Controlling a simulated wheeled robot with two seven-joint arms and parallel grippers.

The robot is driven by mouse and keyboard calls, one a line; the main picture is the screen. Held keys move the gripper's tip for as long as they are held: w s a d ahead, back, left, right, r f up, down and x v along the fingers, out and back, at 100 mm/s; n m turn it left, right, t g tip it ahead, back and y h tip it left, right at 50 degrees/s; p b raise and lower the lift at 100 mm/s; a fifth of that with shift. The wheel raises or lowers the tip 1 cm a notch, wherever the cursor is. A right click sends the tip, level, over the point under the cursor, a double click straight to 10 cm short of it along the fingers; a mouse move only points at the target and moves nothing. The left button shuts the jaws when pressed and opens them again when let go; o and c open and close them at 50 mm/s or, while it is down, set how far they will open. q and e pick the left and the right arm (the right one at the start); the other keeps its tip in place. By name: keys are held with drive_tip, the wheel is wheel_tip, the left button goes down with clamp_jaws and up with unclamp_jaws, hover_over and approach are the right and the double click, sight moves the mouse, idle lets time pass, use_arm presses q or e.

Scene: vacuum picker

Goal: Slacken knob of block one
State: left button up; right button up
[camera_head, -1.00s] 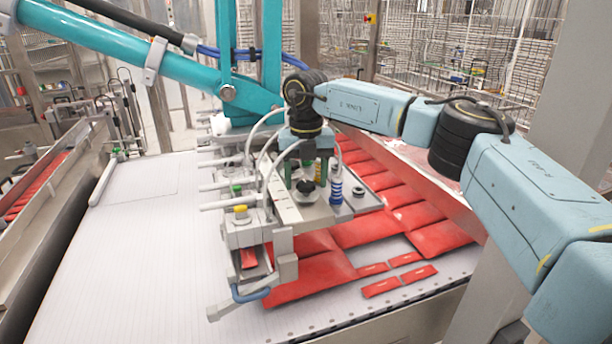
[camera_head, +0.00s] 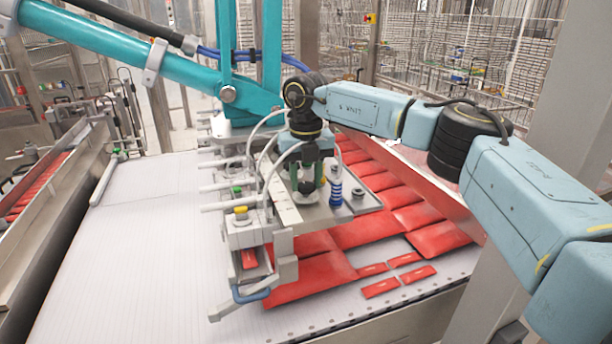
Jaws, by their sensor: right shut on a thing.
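The vacuum picker's tool plate (camera_head: 340,212) hangs over the conveyor from a teal arm. My right gripper (camera_head: 306,184) points down onto a black knob (camera_head: 306,187) on top of the plate and is shut on it. The fingers hide much of the knob, and the block under it is hard to make out. A pale round base shows just below the knob. My left gripper is not in view.
A blue ribbed fitting (camera_head: 336,190) and a small dark knob (camera_head: 358,194) stand close right of my right gripper. Hoses (camera_head: 266,120) loop close on its left. Red packets (camera_head: 440,238) lie on the white belt (camera_head: 130,250). The belt's left side is clear.

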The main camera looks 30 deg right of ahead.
sight(306, 185)
drive_tip(key=n+p, duration=0.2)
drive_tip(key=n, duration=0.3)
drive_tip(key=shift+r, duration=0.1)
drive_tip(key=n+p, duration=0.1)
drive_tip(key=n, duration=0.5)
drive_tip(key=shift+n+p, duration=0.3)
drive_tip(key=n, duration=1)
drive_tip(key=shift+n+p, duration=0.3)
drive_tip(key=shift+n, duration=0.1)
drive_tip(key=o, duration=1)
wheel_tip(306, 185, up, 13)
drive_tip(key=b, duration=0.1)
drive_tip(key=shift+r+b, duration=0.15)
drive_tip(key=shift+b, duration=0.2)
